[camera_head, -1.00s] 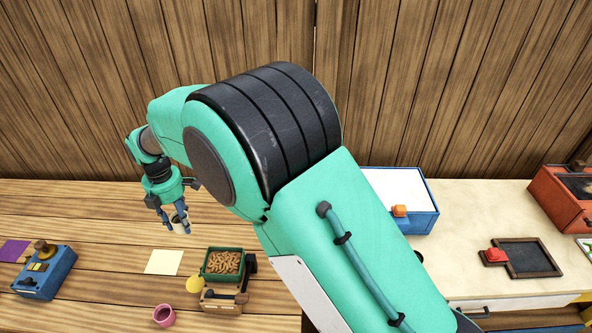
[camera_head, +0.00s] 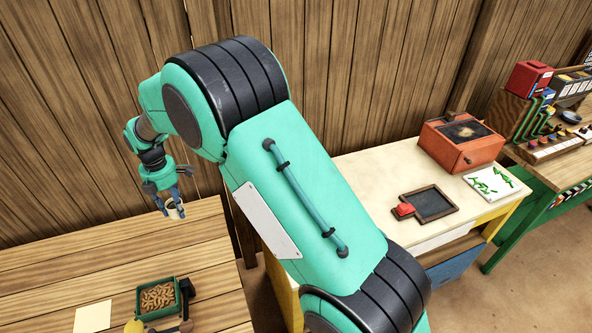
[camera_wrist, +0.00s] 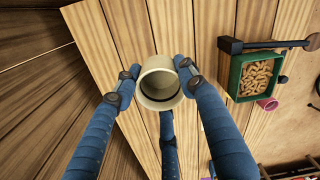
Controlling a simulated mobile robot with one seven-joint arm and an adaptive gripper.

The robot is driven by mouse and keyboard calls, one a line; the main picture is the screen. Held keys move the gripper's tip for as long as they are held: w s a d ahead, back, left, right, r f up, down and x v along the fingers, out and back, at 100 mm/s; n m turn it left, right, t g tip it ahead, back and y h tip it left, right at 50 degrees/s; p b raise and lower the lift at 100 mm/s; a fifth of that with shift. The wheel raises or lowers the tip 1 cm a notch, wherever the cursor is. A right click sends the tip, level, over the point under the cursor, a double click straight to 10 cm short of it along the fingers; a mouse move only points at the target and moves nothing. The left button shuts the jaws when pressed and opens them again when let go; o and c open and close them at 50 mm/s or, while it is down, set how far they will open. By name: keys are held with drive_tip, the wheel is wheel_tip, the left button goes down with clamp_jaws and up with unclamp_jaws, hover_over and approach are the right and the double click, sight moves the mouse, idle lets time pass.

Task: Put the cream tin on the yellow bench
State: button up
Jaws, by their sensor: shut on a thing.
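My gripper (camera_head: 172,210) is shut on the cream tin (camera_head: 177,213), holding it above the back part of the plank table at the left. In the wrist view the tin (camera_wrist: 160,84) sits between the blue fingers, its open, empty mouth towards the camera. The yellow bench (camera_head: 365,167) stands right of my arm in the head view. It has a pale cream top and yellow sides, and my arm hides its left part.
The bench top's back left is clear. The plank table (camera_head: 110,262) holds a green tray of brown pieces (camera_head: 158,297).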

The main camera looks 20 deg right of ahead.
drive_tip(key=w+d+m+p, duration=0.1)
drive_tip(key=w+d+m, duration=0.1)
drive_tip(key=d, duration=1.3)
drive_tip(key=w+d+m+p, duration=0.2)
drive_tip(key=d, duration=1.3)
drive_tip(key=w+d+m+p, duration=0.1)
drive_tip(key=w+d+m, duration=0.1)
drive_tip(key=d, duration=1.4)
drive_tip(key=s+d, duration=0.1)
drive_tip(key=d, duration=0.3)
drive_tip(key=s+d+m+p, duration=0.1)
drive_tip(key=d, duration=0.4)
drive_tip(key=s+d+m, duration=0.1)
drive_tip(key=d, duration=0.3)
drive_tip(key=shift+s+d+r+p, duration=0.1)
drive_tip(key=shift+s+d+p, duration=0.2)
drive_tip(key=shift+p, duration=0.1)
drive_tip(key=s+d+m+p, duration=0.1)
drive_tip(key=s+d, duration=0.3)
drive_tip(key=d, duration=0.3)
drive_tip(key=s+d+m+p, duration=0.1)
drive_tip(key=s+d+m, duration=0.15)
drive_tip(key=d, duration=0.45)
drive_tip(key=shift+n, duration=0.55)
drive_tip(key=f, duration=1.1)
drive_tip(key=shift+s+f+b, duration=0.1)
drive_tip(key=shift+s+b, duration=0.15)
drive_tip(key=shift+b, duration=0.05)
